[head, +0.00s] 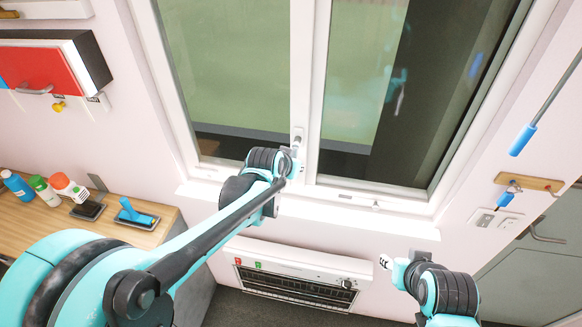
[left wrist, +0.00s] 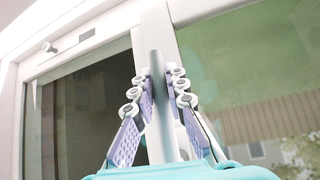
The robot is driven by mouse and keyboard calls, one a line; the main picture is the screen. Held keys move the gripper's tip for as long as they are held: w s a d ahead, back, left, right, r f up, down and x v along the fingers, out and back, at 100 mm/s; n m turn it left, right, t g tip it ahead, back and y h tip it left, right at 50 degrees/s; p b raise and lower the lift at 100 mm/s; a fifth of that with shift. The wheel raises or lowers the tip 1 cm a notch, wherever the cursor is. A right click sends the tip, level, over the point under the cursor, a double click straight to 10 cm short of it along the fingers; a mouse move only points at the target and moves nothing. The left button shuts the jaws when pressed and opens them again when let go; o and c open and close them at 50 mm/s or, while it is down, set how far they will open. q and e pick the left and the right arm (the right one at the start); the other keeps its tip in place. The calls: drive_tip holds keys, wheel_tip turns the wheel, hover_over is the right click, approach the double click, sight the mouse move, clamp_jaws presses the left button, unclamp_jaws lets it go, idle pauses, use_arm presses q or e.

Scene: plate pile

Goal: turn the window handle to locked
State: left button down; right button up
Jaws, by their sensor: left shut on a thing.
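The window handle (head: 298,137) is a grey bar on the middle upright of the white window frame. In the left wrist view the handle (left wrist: 157,75) stands upright between my fingers. My left gripper (left wrist: 161,82) is shut on the handle, with a pale jointed finger pad on each side. In the head view my left gripper (head: 291,158) is partly hidden by its own wrist. My right gripper (head: 385,262) is low at the right, in front of the wall and away from the window; its fingers are too small to read.
A white sill (head: 340,197) runs below the window. A heater (head: 295,280) is on the wall under it. A wooden counter (head: 150,212) at the left carries bottles and a blue-handled tool. A wall rack (head: 530,182) and a grey cabinet (head: 535,265) are at the right.

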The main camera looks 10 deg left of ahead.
use_arm(q)
drive_tip(key=shift+d, duration=0.15)
idle(0.4)
drive_tip(key=c, duration=1.5)
unclamp_jaws()
drive_tip(key=v, duration=1.2)
drive_tip(key=s+a+f+n+b, duration=0.1)
drive_tip(key=s+f+b, duration=0.4)
drive_tip(key=f, duration=0.5)
drive_tip(key=s+a+f+n+g+y+b, duration=0.1)
drive_tip(key=s+a+f+b, duration=0.2)
drive_tip(key=s+f+b, duration=0.3)
drive_tip(key=s+a+f+b, duration=0.2)
drive_tip(key=s+f+b, duration=0.4)
drive_tip(key=f+b, duration=0.5)
wheel_tip(320, 180, down, 4)
drive_tip(key=shift+r+n+g+y, duration=0.1)
drive_tip(key=shift+n+g+y, duration=0.3)
